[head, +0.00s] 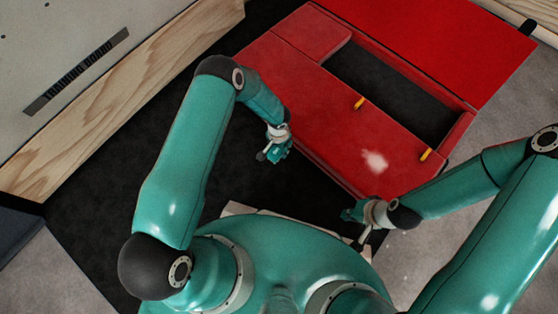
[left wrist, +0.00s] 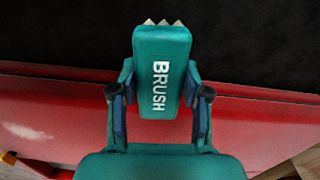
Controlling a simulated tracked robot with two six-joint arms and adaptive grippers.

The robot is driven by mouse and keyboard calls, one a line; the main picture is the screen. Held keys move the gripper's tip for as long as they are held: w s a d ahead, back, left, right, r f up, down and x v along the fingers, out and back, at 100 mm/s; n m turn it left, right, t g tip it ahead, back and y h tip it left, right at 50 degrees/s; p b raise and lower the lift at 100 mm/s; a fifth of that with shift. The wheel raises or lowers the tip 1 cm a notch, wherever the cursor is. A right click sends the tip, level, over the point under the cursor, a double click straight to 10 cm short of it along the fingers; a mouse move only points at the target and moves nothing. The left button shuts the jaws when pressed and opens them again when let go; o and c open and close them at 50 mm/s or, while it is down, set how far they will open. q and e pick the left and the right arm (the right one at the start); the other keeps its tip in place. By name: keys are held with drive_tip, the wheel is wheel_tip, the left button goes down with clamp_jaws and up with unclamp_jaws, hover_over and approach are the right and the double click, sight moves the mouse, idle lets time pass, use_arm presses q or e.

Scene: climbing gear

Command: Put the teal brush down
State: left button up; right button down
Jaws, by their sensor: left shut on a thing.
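The teal brush (left wrist: 162,75) has "BRUSH" in white letters on its block, with pale bristle tips at the upper end in the left wrist view. My left gripper (left wrist: 160,95) is shut on it, one finger on each side of the block. In the head view my left gripper (head: 277,149) is over the black floor, close to the left edge of the red pad; the brush is too small there to make out clearly. My right gripper (head: 352,214) is near the pad's lower edge, and its finger opening is too small to tell.
The red pad (head: 300,95) lies open, with a dark recess (head: 395,88), yellow tabs (head: 426,154) and a white smudge. A grey panel with a wooden edge (head: 120,95) stands at left. The black floor (head: 110,215) between is clear. Grey floor lies at right.

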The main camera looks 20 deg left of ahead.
use_arm(q)
wheel_tip(320, 180, down, 7)
drive_tip(key=shift+r+b, duration=0.15)
drive_tip(key=shift+b, duration=0.85)
drive_tip(key=shift+f+b, duration=0.9)
drive_tip(key=shift+f, duration=1.15)
drive_tip(key=shift+f, duration=0.1)
drive_tip(key=shift+f, duration=0.15)
drive_tip(key=o, duration=1)
